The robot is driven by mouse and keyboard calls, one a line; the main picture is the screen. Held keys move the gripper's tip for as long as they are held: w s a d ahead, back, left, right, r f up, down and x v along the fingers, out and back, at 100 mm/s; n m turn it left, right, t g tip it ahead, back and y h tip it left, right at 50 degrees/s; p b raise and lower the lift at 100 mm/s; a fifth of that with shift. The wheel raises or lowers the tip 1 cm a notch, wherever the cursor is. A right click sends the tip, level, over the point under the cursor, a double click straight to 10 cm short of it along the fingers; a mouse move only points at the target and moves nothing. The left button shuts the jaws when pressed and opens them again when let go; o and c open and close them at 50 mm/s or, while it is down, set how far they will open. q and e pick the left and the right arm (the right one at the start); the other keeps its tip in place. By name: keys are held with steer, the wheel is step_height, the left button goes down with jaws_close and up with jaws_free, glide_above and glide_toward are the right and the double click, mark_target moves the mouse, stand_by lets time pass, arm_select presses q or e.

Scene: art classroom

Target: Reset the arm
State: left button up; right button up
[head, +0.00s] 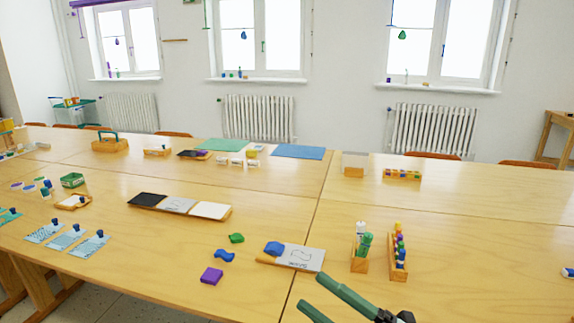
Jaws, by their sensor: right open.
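My right gripper (322,301) shows at the bottom of the head view, right of centre. Its two green fingers are spread apart and nothing is between them. It is over the near edge of the table (450,295), in front of a board (305,258) that has a drawn outline and a blue piece (273,248) on its left part. The tip region is apart from the board. My left gripper is not in view.
Loose green (236,238), blue (225,256) and purple (211,276) pieces lie left of the board. Wooden holders with bottles (361,250) and colored items (398,255) stand right of it. A three-panel tray (180,206) lies farther left. The table's right part is mostly clear.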

steer(key=d+f+m+t+h, duration=0.2)
steer(key=d+f+m+h, duration=0.1)
steer(key=f+m+h, duration=0.4)
steer(key=d+f+m+t+h, duration=0.3)
steer(key=f+m+h, duration=0.2)
steer(key=f+m, duration=0.4)
steer(key=s+d+f+m+g+h, duration=0.1)
steer(key=s+f+m+g+h, duration=0.1)
steer(key=s+f+m+g, duration=0.5)
steer(key=s+d+f+m+h, duration=0.15)
steer(key=s+f, duration=0.35)
steer(key=f, duration=0.5)
arm_select(q)
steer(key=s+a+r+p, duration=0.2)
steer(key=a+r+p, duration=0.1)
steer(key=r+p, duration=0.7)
steer(key=p, duration=0.3)
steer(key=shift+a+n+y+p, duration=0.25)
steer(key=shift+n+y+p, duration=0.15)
arm_select(e)
steer(key=s+d+r+h, duration=0.1)
steer(key=s+d+r, duration=0.1)
steer(key=r, duration=0.7)
steer(key=shift+s+d, duration=0.4)
steer(key=shift+s, duration=0.15)
